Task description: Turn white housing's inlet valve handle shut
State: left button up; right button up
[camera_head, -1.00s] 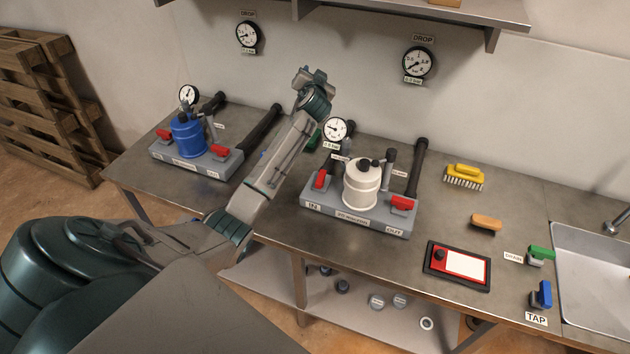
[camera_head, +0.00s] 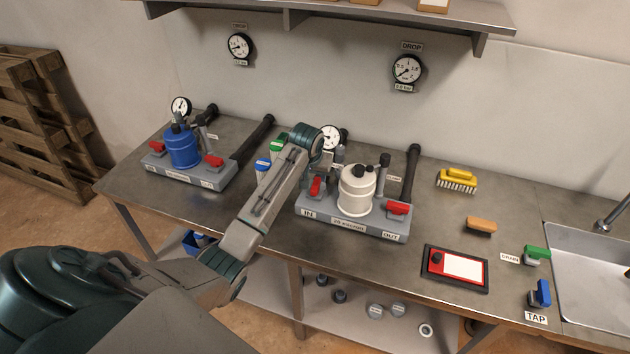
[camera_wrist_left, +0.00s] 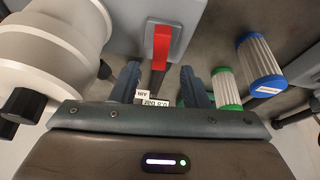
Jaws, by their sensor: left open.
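The white housing (camera_head: 356,192) stands on a grey base labelled IN and OUT. Its red inlet valve handle (camera_head: 315,187) is on the IN side, left of the housing. In the left wrist view the white housing (camera_wrist_left: 48,50) is at the left and the red inlet handle (camera_wrist_left: 161,47) is at top centre. My left gripper (camera_wrist_left: 160,84) is open and empty, with the handle ahead of its fingertips, in line with the gap. I see no contact. In the head view my wrist hides most of the gripper. My right gripper is not in view.
A red outlet handle (camera_head: 397,208) and a gauge (camera_head: 331,137) are close to the white housing. A blue housing (camera_head: 182,148) stands left. The bench front right of centre holds a red-framed panel (camera_head: 455,268).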

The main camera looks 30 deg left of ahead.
aim_at(316, 184)
pick_arm(q)
jog(key=p+x, duration=0.1)
jog(key=x, duration=0.4)
jog(key=shift+w+f, duration=0.1)
jog(key=shift+f, duration=0.25)
jog(key=shift+c, duration=0.2)
